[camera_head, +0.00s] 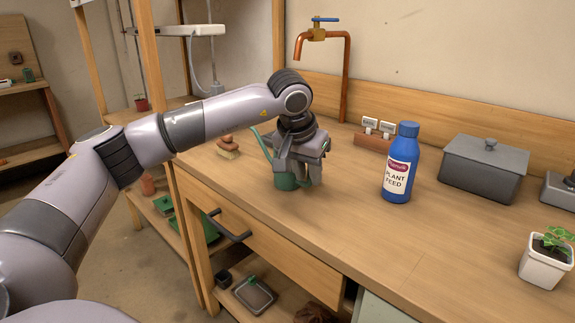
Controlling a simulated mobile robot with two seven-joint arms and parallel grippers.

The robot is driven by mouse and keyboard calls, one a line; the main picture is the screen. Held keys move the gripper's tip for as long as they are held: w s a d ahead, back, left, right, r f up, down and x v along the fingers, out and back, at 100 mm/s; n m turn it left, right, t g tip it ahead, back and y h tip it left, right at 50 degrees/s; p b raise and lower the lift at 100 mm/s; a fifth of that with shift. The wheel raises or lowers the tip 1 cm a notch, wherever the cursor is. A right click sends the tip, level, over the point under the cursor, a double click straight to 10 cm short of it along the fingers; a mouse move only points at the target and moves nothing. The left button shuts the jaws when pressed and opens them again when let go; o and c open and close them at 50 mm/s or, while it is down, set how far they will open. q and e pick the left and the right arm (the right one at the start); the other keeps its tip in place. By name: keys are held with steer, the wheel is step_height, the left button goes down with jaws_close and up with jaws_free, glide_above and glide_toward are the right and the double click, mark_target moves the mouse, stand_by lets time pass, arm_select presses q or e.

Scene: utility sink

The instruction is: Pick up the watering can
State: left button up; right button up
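The green watering can (285,183) stands on the wooden bench near its left front edge, with its thin spout (260,143) pointing up to the left. My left gripper (298,175) points down over the can, and its fingers cover much of the can's body and top. The fingers appear spread, with green showing between and beside them. I cannot tell whether they touch the can. The can's handle is hidden. My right gripper is not in view.
A blue plant feed bottle (400,163) stands to the right of the can. A brush (228,147) lies behind left. The bench front is clear.

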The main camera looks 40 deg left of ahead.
arm_select(q)
steer(key=shift+w+f, duration=0.25)
steer(key=shift+f, duration=0.25)
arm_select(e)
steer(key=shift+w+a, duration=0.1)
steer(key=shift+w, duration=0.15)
arm_select(q)
steer(key=shift+c, duration=0.2)
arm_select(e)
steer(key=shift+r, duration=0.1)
arm_select(q)
jaws_close()
steer(key=shift+r, duration=0.15)
